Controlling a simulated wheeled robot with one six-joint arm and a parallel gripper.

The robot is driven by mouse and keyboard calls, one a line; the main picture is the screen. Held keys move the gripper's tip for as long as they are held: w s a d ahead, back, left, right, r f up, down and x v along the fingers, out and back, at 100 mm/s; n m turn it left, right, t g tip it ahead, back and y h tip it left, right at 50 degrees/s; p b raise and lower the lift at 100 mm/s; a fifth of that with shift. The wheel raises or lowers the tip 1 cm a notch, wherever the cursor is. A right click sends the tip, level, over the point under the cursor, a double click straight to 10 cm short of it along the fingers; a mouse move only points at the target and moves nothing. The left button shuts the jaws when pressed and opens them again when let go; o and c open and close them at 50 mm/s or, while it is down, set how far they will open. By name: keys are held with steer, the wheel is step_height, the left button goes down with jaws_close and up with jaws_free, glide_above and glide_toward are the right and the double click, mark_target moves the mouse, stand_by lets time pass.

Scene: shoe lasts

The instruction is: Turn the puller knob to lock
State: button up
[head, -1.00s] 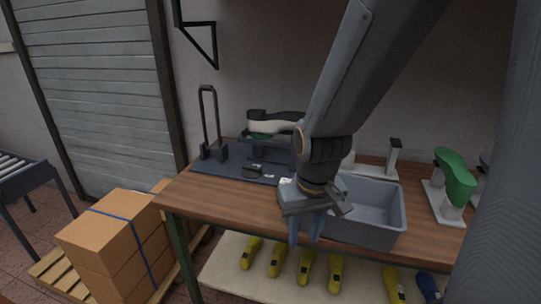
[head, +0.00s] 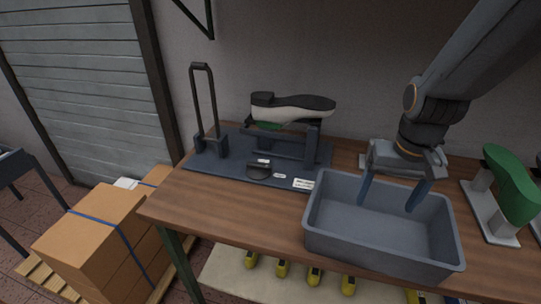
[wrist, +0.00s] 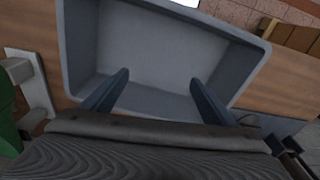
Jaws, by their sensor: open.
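The puller stands on a dark base plate (head: 215,172) at the left of the bench, with a tall loop lever (head: 204,95) at its left end. A black, white and green shoe on a last (head: 290,108) rests on its raised support. A dark round knob (head: 258,171) sits on the front of the plate, with small white labels beside it; their text is too small to read. My gripper (head: 388,203) is open and empty, pointing down over the grey bin, well right of the knob. Its two blue-grey fingers also show in the wrist view (wrist: 160,78).
The empty-looking grey bin (head: 380,253) stands on the wooden bench (head: 215,212) right of the puller. A green last on a pale stand (head: 512,185) is at the far right. Bare bench lies in front of the puller.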

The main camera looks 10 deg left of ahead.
steer(key=w+a, duration=0.2)
steer(key=w, duration=0.1)
steer(key=w+a, duration=0.6)
steer(key=shift+w+b, duration=0.2)
steer(key=shift+b, duration=0.2)
steer(key=g+b, duration=0.1)
steer(key=b, duration=0.1)
glide_toward(258, 164)
steer(key=shift+d+f+m, duration=0.2)
steer(key=shift+d+m, duration=0.05)
steer(key=shift+m, duration=0.15)
steer(key=shift+a+f, duration=0.1)
steer(key=shift+a, duration=0.2)
steer(key=shift+a+f, duration=0.1)
steer(key=shift+f, duration=0.25)
step_height(258, 164, down, 7)
steer(key=shift+r+p, duration=0.1)
steer(key=shift+p, duration=1.05)
steer(key=shift+w, duration=0.1)
steer(key=c, duration=1)
